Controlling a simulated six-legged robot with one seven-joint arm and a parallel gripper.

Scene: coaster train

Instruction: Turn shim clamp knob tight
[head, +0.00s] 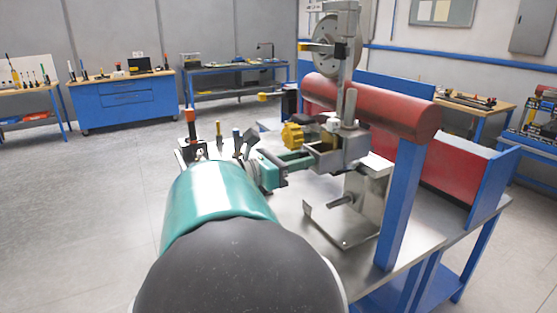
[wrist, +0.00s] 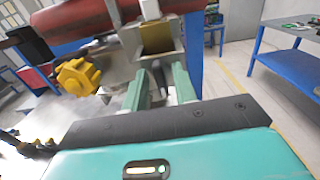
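The yellow lobed clamp knob (head: 292,136) sits on the left side of the grey metal clamp fixture (head: 345,155) on the bench. In the wrist view the knob (wrist: 77,77) is left of my fingers and apart from them. My gripper (head: 298,162) has its green fingers pointing at the fixture, just below and right of the knob in the head view. In the wrist view my gripper (wrist: 160,82) is open, with a clear gap between the fingers. A yellowish block (wrist: 158,38) shows in the fixture beyond the fingertips. I cannot tell whether the fingers touch the fixture.
A red tube (head: 385,107) on blue posts (head: 400,200) runs behind the fixture. A wheel (head: 328,47) on an upright stands above it. Several small tools (head: 218,130) stand at the bench's left side. The floor (head: 100,190) to the left is clear.

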